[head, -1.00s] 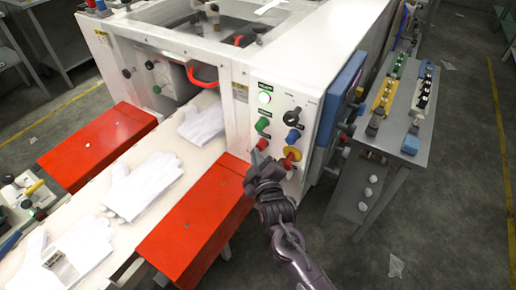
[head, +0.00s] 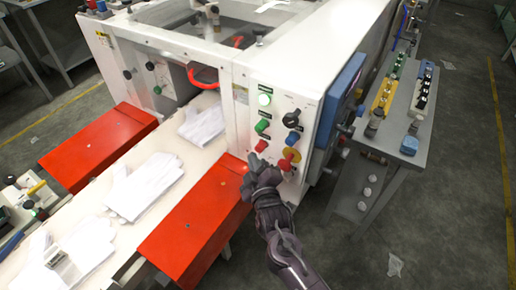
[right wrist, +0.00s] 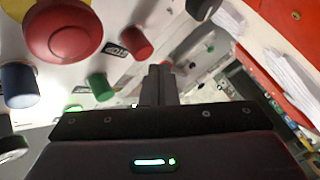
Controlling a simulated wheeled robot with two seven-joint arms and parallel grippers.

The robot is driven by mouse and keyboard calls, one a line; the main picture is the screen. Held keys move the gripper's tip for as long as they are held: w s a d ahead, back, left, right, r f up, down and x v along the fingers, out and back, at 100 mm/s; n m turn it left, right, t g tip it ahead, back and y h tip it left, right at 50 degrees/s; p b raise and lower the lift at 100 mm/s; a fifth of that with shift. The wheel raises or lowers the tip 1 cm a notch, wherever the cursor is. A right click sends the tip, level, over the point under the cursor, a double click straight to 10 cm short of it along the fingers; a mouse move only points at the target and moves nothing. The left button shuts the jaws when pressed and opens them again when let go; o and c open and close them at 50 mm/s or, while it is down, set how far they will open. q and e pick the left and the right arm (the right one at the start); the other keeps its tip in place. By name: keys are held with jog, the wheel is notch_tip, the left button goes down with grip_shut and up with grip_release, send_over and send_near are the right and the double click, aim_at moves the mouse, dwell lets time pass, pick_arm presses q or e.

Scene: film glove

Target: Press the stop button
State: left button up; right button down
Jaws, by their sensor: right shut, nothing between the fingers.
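The stop button is a small red cylinder (head: 261,146) low on the white control panel. In the right wrist view the red button (right wrist: 133,42) stands out beside a label reading STOP (right wrist: 117,48). My right gripper (head: 252,160) is shut and empty, just below the button in the head view. In the right wrist view its closed fingertips (right wrist: 160,72) point at the panel near the red button. I see a gap in the picture between them and cannot judge the depth. My left gripper is in neither view.
A red mushroom knob (head: 285,164) on a yellow ring (head: 292,154) sits close to the right of the gripper. Green (head: 262,126) and blue (head: 292,138) buttons and a black knob (head: 291,118) are above. A red cover (head: 195,215) lies left of my arm.

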jog(key=s+a+p, duration=0.1)
jog(key=s, duration=0.1)
jog(key=s+a+p, duration=0.1)
jog(key=s+a, duration=0.1)
dwell(0.6)
dwell(0.6)
jog(key=s+d+f+m+g+h, duration=0.1)
jog(key=s+d+f+g, duration=0.3)
jog(key=f, duration=0.7)
jog(key=s+d+f+m+g, duration=0.25)
jog(key=s+f, duration=0.35)
jog(key=f, duration=0.5)
jog(key=s+d+f+g+h, duration=0.15)
jog(key=s+d+f, duration=0.35)
jog(key=f, duration=0.7)
jog(key=s+d+f+m+g, duration=0.2)
jog(key=s+d+f, duration=0.2)
jog(key=s, duration=0.5)
jog(key=s+d+f+m+g, duration=0.2)
jog(key=s+d+f+g, duration=0.1)
jog(key=s, duration=0.5)
jog(key=s+d+f+m+g, duration=0.2)
jog(key=s+f, duration=0.4)
jog(key=s, duration=0.3)
jog(key=d+g, duration=0.1)
jog(key=d, duration=0.1)
jog(key=shift+s+d+f, duration=0.35)
jog(key=shift+d+f, duration=0.05)
